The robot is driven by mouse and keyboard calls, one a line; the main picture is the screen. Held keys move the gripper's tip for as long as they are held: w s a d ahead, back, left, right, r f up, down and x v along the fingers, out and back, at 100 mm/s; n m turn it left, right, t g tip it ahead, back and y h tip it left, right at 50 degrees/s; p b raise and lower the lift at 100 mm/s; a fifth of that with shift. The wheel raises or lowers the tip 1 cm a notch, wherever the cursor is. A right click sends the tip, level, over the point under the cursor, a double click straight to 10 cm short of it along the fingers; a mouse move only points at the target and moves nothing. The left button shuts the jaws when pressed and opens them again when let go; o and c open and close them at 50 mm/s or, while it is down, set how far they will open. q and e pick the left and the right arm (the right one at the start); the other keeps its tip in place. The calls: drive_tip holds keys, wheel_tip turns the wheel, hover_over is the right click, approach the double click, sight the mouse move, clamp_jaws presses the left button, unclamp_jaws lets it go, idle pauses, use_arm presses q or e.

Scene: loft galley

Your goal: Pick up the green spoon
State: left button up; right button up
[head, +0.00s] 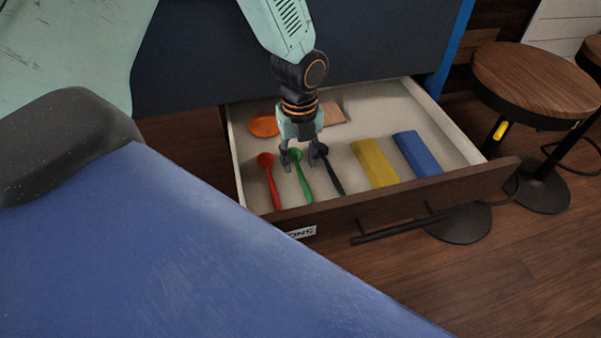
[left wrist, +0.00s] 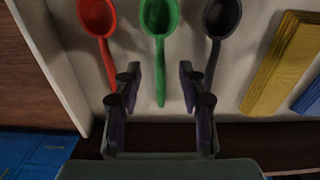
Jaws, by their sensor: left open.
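The green spoon (head: 303,181) lies in the open drawer (head: 355,209), between a red spoon (head: 272,187) and a black spoon (head: 332,173). My left gripper (head: 303,163) is open and empty above the green spoon, and its fingers partly hide the spoons in the head view. In the left wrist view the green spoon (left wrist: 160,62) has its bowl at the top and its handle pointing down between the two open fingers (left wrist: 160,95). The red spoon (left wrist: 104,50) is left of the fingers and the black spoon (left wrist: 214,45) is right. My right gripper is not in view.
A yellow block (head: 375,163) and a blue block (head: 417,154) lie right of the spoons. An orange round item (head: 264,126) and a flat brown piece (head: 332,114) lie at the back. The drawer walls surround them. Stools (head: 535,80) stand at the right.

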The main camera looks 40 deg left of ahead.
sight(300, 174)
use_arm(q)
drive_tip(key=f, duration=0.1)
drive_tip(key=f+b, duration=0.1)
drive_tip(key=shift+s+f, duration=0.25)
drive_tip(key=shift+f, duration=0.05)
drive_tip(key=shift+w+d+f, duration=0.15)
drive_tip(key=shift+w, duration=0.05)
drive_tip(key=shift+s, duration=0.1)
drive_tip(key=shift+c, duration=1.3)
clamp_jaws()
